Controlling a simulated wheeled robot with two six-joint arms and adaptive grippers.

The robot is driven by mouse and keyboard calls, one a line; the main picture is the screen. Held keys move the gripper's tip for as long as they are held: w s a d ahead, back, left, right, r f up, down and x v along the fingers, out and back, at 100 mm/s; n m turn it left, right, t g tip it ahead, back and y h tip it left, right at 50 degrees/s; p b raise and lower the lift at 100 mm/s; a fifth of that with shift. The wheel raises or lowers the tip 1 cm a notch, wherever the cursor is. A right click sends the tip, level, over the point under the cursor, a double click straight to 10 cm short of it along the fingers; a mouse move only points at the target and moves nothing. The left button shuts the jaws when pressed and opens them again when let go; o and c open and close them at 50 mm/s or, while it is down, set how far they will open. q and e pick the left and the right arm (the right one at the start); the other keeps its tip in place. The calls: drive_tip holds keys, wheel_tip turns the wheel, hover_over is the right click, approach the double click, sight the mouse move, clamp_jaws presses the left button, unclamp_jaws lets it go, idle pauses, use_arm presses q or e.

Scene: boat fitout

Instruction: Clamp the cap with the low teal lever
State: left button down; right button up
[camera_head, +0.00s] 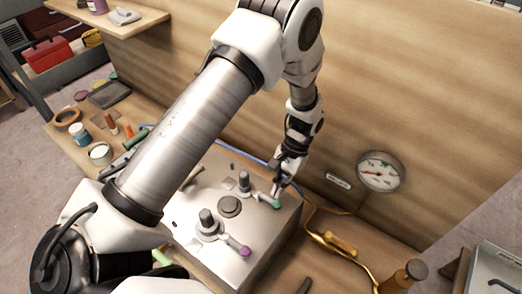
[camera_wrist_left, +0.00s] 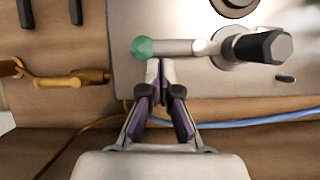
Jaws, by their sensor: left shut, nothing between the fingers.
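The teal-knobbed lever (camera_head: 276,204) lies low across the top of the grey metal box (camera_head: 282,228). In the left wrist view its teal knob (camera_wrist_left: 141,47) is at the left, and its rod (camera_wrist_left: 185,47) runs right to a dark-topped post (camera_wrist_left: 265,47). The round cap (camera_head: 230,206) sits flat on the box; part of a round piece (camera_wrist_left: 233,5) shows at the wrist view's top edge. My left gripper (camera_head: 282,182) is shut and empty. Its fingertips (camera_wrist_left: 159,66) are right beside the rod, near the knob; I cannot tell whether they touch it. My right gripper is out of view.
A purple-knobbed lever (camera_head: 245,251) with its own post stands at the box's near side. A gauge (camera_head: 380,171) is on the wooden wall behind. A yellow pipe (camera_head: 340,243) and blue hose run beside the box. Jars and tools lie left, partly behind my arm.

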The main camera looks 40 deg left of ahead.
use_arm(q)
drive_tip(key=v, duration=0.7)
drive_tip(key=shift+r, duration=0.2)
